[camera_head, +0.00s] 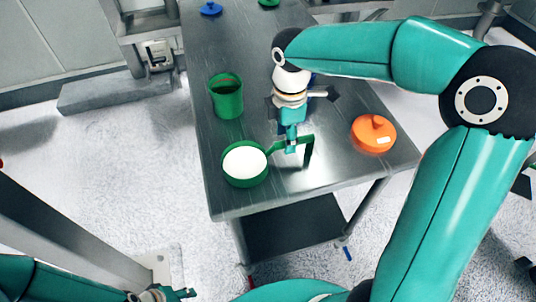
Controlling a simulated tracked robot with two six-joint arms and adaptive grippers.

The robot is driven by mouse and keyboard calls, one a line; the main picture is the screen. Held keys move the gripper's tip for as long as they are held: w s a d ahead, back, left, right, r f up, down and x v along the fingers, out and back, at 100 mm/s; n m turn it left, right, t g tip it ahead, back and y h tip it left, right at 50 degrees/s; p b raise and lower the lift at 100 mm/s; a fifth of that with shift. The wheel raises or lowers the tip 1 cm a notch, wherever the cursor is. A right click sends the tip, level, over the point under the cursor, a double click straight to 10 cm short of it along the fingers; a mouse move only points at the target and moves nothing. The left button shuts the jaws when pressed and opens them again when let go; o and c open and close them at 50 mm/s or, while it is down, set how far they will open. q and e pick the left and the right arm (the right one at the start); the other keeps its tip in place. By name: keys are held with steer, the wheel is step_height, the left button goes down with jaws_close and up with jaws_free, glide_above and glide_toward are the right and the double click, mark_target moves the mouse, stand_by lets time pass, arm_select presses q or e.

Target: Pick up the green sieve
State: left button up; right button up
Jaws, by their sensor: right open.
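The green sieve (245,181) is near the front of the metal table, with a white round inside and a green rim. Its green handle (308,151) extends to the right and bends down at the end. My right gripper (291,145) points down at the handle, open; whether it touches the handle is hard to tell. The gripper covers part of the handle. My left gripper (172,295) shows only partly at the bottom edge, low and far from the sieve, and its jaws are unclear.
A green cup (227,97) stands behind the sieve on the metal table (245,50). An orange lidded container (373,134) sits to the right of my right gripper. A blue item (211,9) and a green item (268,3) are at the far end. The table's left front corner is bare.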

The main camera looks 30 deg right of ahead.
mark_target(268, 154)
steer(key=f, duration=0.4)
steer(key=shift+w+d+f, duration=0.2)
steer(key=shift+d, duration=0.05)
jaws_close()
